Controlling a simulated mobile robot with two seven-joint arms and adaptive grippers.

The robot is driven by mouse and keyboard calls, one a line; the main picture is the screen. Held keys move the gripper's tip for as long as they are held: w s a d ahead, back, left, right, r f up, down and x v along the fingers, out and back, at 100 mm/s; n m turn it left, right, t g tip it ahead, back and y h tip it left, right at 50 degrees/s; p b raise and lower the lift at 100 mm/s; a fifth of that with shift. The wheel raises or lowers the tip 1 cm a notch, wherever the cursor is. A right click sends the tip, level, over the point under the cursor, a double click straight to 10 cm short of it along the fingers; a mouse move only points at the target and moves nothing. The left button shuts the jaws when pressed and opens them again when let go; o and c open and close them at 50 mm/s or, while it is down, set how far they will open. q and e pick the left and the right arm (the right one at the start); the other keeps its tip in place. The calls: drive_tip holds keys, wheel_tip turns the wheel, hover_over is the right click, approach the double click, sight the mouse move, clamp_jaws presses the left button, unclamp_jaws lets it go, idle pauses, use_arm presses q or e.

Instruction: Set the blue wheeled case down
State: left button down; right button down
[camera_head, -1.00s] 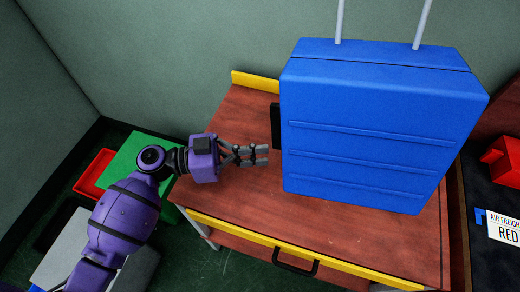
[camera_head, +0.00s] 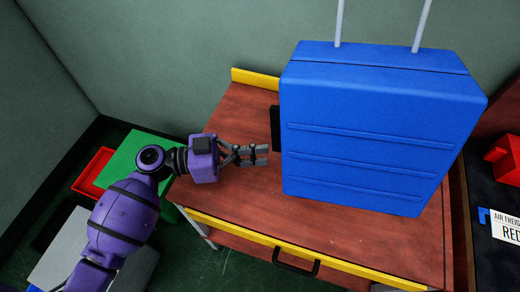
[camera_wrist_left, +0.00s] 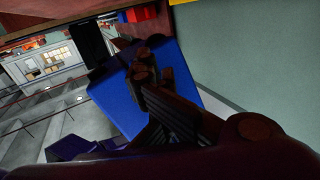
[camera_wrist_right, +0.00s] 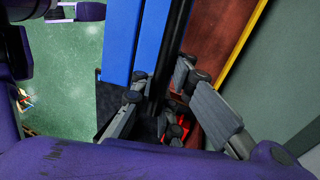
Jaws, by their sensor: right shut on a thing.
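The blue wheeled case (camera_head: 375,135) stands upright over the red-brown wooden top (camera_head: 225,200) of a yellow-edged table. Its grey pull rods (camera_head: 339,20) rise from the top, and a black part (camera_head: 275,128) shows at its left side. I cannot tell whether its base touches the wood. My left gripper (camera_head: 262,154) is open and empty, just left of the case; its fingers show in the left wrist view (camera_wrist_left: 152,75). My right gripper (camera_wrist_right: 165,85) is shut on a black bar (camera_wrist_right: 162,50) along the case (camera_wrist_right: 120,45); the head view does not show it.
A black surface at the right holds a red object (camera_head: 505,160) and a white sign (camera_head: 505,226). A green box (camera_head: 130,155) and a red tray (camera_head: 93,170) are on the left. Bare wood lies in front of and left of the case.

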use_arm(q)
drive_tip(key=shift+f, duration=0.25)
idle(0.8)
drive_tip(key=s+a, duration=0.2)
drive_tip(key=a, duration=1)
idle(0.3)
